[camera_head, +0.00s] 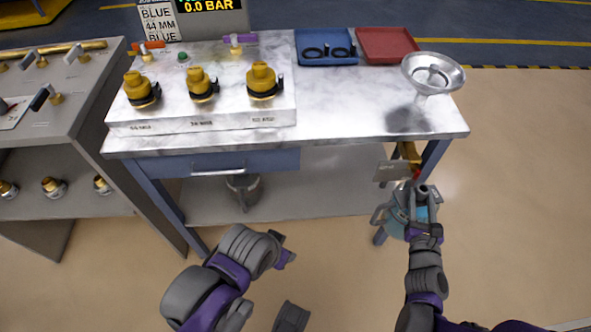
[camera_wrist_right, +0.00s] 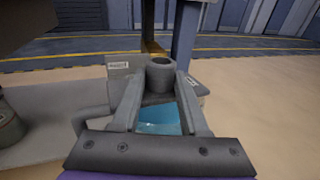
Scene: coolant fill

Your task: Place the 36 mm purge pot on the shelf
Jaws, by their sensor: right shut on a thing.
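A pot with a teal-blue body (camera_head: 396,228) and grey handles is in my right gripper, beside the table's right front leg. In the right wrist view, its grey neck (camera_wrist_right: 160,72) stands between the fingers, with blue (camera_wrist_right: 158,121) below. I cannot read its size. My right gripper (camera_head: 420,198) is shut on it. The lower shelf (camera_head: 315,190) lies under the table, to the left of the pot. A grey vessel (camera_head: 242,187) stands on it, partly under the drawer. My left gripper (camera_head: 283,250) is low in front of the table; its jaws are unclear.
A small plate (camera_head: 394,171) and a yellow and red fitting hang by the table's right leg (camera_head: 433,160). The marble table top (camera_head: 345,110) carries yellow valves, blue and red trays, and a metal funnel (camera_head: 433,73). The shelf right of the grey vessel is clear.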

